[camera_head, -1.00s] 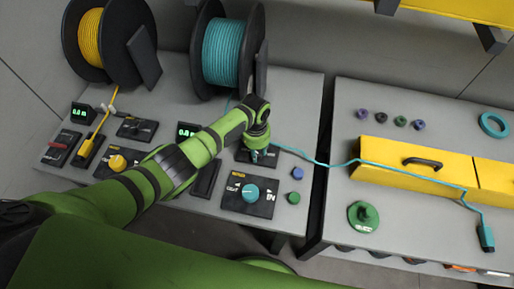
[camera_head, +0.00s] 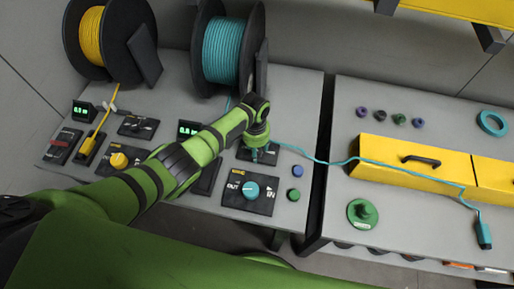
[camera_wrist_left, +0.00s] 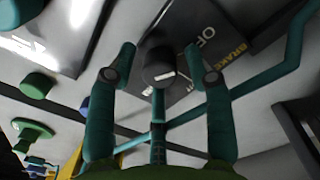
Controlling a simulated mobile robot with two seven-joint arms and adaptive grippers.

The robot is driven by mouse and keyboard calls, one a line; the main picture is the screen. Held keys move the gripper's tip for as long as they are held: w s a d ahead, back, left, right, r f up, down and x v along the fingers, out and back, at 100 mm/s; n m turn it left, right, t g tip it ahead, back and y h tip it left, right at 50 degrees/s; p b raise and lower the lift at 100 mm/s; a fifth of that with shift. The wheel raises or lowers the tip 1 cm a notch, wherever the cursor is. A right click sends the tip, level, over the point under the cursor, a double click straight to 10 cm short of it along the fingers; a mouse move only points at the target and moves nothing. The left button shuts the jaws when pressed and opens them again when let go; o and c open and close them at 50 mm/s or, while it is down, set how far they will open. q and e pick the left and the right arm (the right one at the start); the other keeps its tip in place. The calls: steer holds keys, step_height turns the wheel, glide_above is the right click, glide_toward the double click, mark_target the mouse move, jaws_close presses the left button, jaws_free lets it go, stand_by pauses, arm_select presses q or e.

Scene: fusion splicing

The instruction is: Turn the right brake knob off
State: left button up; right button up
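The right brake knob (camera_wrist_left: 160,66) is a dark round knob with a white mark, on a dark plate (camera_wrist_left: 212,22) lettered OFF and BRAKE in the left wrist view. My left gripper (camera_wrist_left: 160,58) is open, with one teal finger on each side of the knob and gaps visible between. In the head view my left gripper (camera_head: 256,146) is over the right brake plate (camera_head: 271,158) and hides the knob. Whether a finger touches the knob cannot be told. My right gripper is not in view.
A teal cable (camera_head: 336,163) runs from beside the gripper to the right table. A plate with a teal IN/OUT knob (camera_head: 251,190) sits in front. Blue (camera_head: 298,171) and green (camera_head: 294,195) buttons are to the right. The teal spool (camera_head: 228,52) stands behind.

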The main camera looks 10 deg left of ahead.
arm_select(q)
steer(key=shift+r, duration=0.1)
step_height(320, 180, up, 12)
steer(key=shift+a, duration=0.15)
stand_by(0.6)
stand_by(0.4)
